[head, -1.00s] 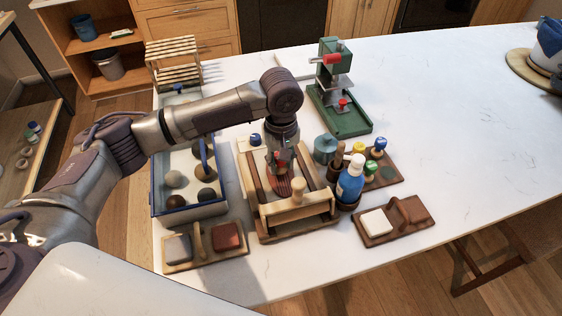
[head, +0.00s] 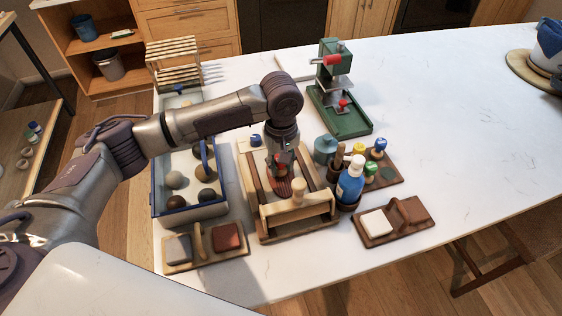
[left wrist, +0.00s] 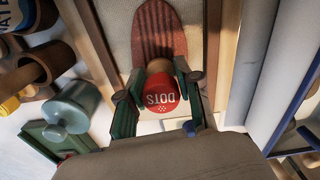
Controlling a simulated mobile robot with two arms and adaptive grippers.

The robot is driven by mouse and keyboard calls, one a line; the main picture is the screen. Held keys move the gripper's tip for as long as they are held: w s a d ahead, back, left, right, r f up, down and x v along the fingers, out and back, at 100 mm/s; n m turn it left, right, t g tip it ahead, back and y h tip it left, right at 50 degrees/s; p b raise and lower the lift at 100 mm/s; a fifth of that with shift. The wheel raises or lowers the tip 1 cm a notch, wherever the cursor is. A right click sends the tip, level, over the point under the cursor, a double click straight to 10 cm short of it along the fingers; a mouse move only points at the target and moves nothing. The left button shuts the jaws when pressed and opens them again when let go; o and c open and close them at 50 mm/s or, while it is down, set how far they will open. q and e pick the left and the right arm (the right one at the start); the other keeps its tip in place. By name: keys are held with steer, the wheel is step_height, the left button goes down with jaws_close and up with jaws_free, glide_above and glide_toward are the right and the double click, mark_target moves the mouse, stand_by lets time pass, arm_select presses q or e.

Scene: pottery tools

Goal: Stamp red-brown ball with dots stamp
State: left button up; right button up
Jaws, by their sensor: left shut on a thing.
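The red-brown clay (head: 284,187) lies on the pale bed of the wooden frame. It is a flattened oval with long grooves, and it also shows in the left wrist view (left wrist: 158,25). My left gripper (left wrist: 158,84) is shut on the dots stamp (left wrist: 160,95), which has a red cap lettered DOTS and a wooden body. In the head view the left gripper (head: 281,157) is over the far end of the clay. The stamp's lower face is hidden, so I cannot tell whether it touches the clay. My right gripper is not in view.
A wooden roller carriage (head: 299,208) spans the near part of the frame. A blue-rimmed tray (head: 190,213) with several clay balls stands left. A blue bottle (head: 351,182) and other coloured stamps (head: 379,147) stand right.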

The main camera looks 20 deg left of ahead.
arm_select(q)
steer(key=shift+s+f, duration=0.15)
steer(key=shift+f, duration=0.3)
stand_by(0.5)
step_height(320, 180, up, 2)
steer(key=shift+p, duration=1.25)
step_height(320, 180, up, 4)
steer(key=p, duration=0.5)
steer(key=shift+r, duration=0.1)
